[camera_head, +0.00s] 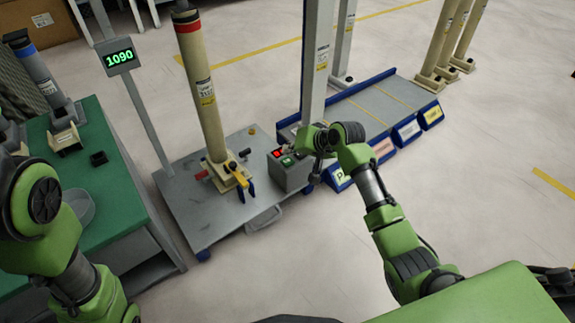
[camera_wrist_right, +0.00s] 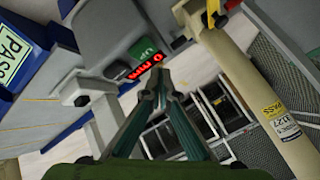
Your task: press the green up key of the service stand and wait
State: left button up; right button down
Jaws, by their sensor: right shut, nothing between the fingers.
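The service stand's grey key box (camera_head: 292,177) stands at the right of the grey platform. On its top are a lit red patch (camera_head: 277,154) and a small green key (camera_head: 287,161). In the right wrist view the green key (camera_wrist_right: 142,48), marked UP, sits beside a lit red readout (camera_wrist_right: 146,68). My right gripper (camera_wrist_right: 158,72) is shut and empty, its tips close to the readout and green key. I cannot tell whether they touch. In the head view the right gripper (camera_head: 306,144) is beside the box, its fingers hard to see. My left arm shows; its gripper does not.
A green table (camera_head: 105,150) is at left. Labelled blue bins (camera_head: 408,130) and another column (camera_head: 316,70) are beyond the box.

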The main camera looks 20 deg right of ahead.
aim_at(288, 162)
jog(key=shift+f, duration=0.65)
dwell(0.6)
jog(key=shift+f, duration=0.15)
dwell(0.4)
jog(key=shift+f, duration=0.25)
